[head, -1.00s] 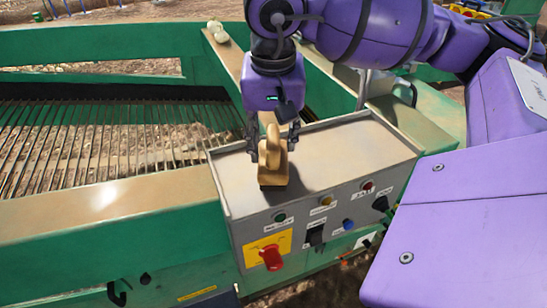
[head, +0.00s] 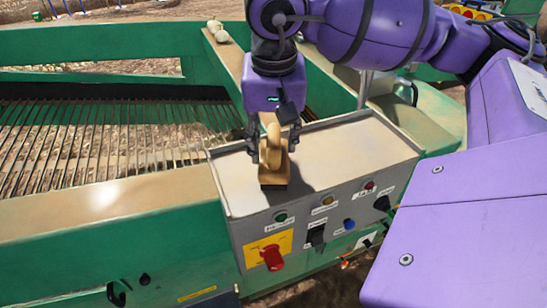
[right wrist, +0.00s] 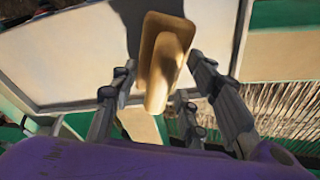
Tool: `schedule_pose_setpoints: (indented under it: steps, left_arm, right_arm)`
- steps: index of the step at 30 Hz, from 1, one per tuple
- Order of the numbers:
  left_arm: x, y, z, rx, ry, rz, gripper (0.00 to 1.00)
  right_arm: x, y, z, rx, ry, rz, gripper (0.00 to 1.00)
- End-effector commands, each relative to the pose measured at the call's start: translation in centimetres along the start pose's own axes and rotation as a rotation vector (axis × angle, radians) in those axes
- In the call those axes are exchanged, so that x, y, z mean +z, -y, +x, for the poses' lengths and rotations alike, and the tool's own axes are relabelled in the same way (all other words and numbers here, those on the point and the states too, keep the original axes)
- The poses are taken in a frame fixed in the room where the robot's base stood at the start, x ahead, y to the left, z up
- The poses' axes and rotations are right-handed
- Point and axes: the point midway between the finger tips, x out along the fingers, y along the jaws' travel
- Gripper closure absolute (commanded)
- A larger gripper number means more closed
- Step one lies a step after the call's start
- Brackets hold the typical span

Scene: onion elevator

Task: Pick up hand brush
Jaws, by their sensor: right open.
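The hand brush (head: 273,158), with a tan wooden body and an arched handle, stands on top of the grey control box. My right gripper (head: 272,142) is over it from above, with its dark fingers on either side of the handle. In the right wrist view the brush (right wrist: 165,60) lies between the open, spread fingers (right wrist: 165,105). Gaps show between the fingers and the brush there. My left gripper is not in view.
The grey control box (head: 345,150) has buttons and a red rotary switch (head: 272,258) on its front. Green machine beams (head: 110,225) and a slatted conveyor (head: 100,145) lie to the left.

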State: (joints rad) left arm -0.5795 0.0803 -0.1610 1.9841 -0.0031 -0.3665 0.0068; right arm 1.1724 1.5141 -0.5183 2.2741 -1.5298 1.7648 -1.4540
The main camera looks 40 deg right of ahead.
Motion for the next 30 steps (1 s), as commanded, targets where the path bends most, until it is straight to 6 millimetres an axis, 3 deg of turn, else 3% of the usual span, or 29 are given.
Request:
schedule_pose_setpoints:
  steps: [3, 12, 30]
  left_arm:
    - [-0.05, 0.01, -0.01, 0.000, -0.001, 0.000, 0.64]
    - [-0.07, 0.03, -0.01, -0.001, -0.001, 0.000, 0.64]
    - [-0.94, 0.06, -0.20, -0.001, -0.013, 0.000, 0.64]
  right_arm:
    - [-0.01, -0.01, -0.02, 0.000, 0.000, 0.000, 0.60]
    - [-0.01, -0.01, -0.01, 0.000, 0.000, 0.000, 1.00]
    - [-0.13, 0.01, -0.72, -0.003, -0.003, 0.001, 1.00]
